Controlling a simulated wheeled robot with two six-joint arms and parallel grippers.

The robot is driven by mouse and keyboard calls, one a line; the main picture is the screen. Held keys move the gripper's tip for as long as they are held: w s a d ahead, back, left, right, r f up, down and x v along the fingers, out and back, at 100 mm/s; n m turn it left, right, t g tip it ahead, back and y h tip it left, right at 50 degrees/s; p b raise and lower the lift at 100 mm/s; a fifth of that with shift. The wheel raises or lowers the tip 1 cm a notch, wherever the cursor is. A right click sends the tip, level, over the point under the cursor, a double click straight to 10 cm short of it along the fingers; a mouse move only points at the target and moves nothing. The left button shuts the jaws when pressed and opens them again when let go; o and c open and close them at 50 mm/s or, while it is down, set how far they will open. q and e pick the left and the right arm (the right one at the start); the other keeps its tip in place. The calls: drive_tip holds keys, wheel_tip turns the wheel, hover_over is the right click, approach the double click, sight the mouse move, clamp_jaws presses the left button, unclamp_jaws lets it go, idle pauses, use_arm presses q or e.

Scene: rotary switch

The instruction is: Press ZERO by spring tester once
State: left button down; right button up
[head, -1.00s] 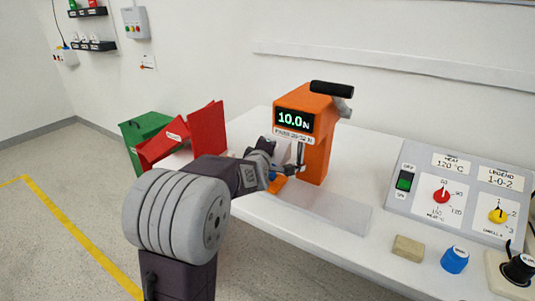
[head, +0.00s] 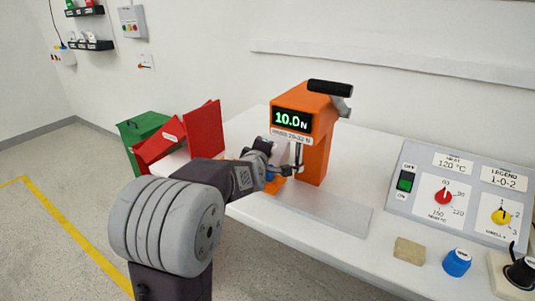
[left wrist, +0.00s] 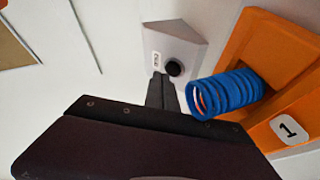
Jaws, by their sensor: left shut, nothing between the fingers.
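The orange spring tester (head: 318,150) stands on the white table, with a black-handled lever on top and a display (head: 291,121) reading 10.0 N. In the left wrist view, a small pale box (left wrist: 168,45) carries a round black button (left wrist: 174,67) beside a small label too small to read surely. My left gripper (left wrist: 161,80) is shut and empty, its fingertips close to the button's lower left edge; I cannot tell whether they touch. In the head view my left gripper (head: 279,170) is at the tester's front left, and the button is hidden. My right gripper is out of view.
A red bin (head: 202,130) and a green bin (head: 145,127) stand left. A control panel (head: 425,205), a tan block (head: 409,251) and a blue knob (head: 456,262) are right.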

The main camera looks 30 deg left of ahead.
use_arm(q)
drive_tip(key=shift+s+a, duration=0.1)
drive_tip(key=shift+s, duration=0.25)
drive_tip(key=shift+s+a+r+p, duration=0.15)
drive_tip(key=shift+s+r+p, duration=0.25)
drive_tip(key=shift+s+r, duration=0.7)
drive_tip(key=shift+r, duration=0.2)
drive_tip(key=shift+r, duration=0.1)
